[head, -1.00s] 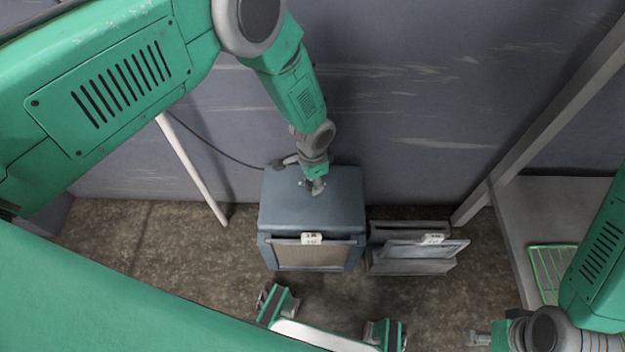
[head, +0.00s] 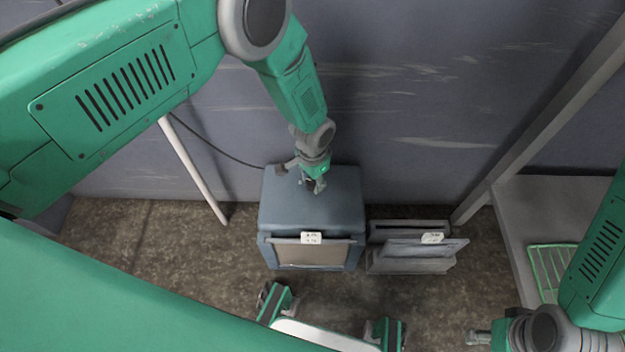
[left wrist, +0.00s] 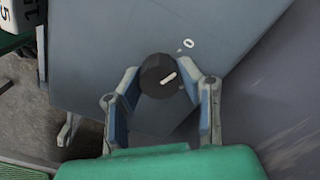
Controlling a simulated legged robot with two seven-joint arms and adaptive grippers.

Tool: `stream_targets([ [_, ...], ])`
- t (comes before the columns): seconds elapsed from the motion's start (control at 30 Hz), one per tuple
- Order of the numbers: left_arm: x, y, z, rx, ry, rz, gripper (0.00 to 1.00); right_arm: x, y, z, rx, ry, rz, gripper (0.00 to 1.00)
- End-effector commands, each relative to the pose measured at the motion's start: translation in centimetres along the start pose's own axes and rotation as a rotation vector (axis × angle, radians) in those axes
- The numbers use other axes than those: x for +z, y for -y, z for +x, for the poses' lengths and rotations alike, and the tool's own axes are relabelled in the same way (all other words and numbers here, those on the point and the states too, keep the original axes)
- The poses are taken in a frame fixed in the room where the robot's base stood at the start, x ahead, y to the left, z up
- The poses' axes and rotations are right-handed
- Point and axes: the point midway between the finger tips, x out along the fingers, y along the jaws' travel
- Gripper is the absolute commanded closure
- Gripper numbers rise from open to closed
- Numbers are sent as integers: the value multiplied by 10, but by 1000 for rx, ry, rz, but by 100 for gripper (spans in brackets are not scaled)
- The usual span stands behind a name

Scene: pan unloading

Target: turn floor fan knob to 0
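The knob (left wrist: 158,77) is black and round with a white pointer mark. In the left wrist view it sits on the top of the blue-grey fan box (left wrist: 95,35). A white 0 label (left wrist: 188,43) lies up and right of the knob; the mark slants up to the right. My left gripper (left wrist: 160,75) has its fingers on either side of the knob, close to its edges; whether they press on it is unclear. In the head view the left gripper (head: 316,185) is over the top of the box (head: 335,215). My right gripper (head: 478,338) is low at the right, its fingers unclear.
A grey slotted unit (head: 410,255) stands just right of the box. A wall (head: 400,120) rises behind, and a cable (head: 215,148) runs to the box. A white pole (head: 195,175) leans at the left. A shelf with a green rack (head: 552,270) is at the right.

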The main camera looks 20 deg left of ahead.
Motion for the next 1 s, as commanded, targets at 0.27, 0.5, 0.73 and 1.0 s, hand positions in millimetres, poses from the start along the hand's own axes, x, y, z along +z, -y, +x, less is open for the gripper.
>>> stream_targets([
  [0.27,-1,0,-1,-1,-4,0,49,0,0,0,0,0,0,60],
  [0.5,-2,1,-13,-2,-3,1,49,2,0,-1,0,-3,0,60],
  [0.73,-2,1,-60,-3,-5,1,49,2,0,-1,0,-3,0,60],
  [1.0,-3,0,-107,-1,-4,0,49,1,0,-1,0,-3,0,60],
])
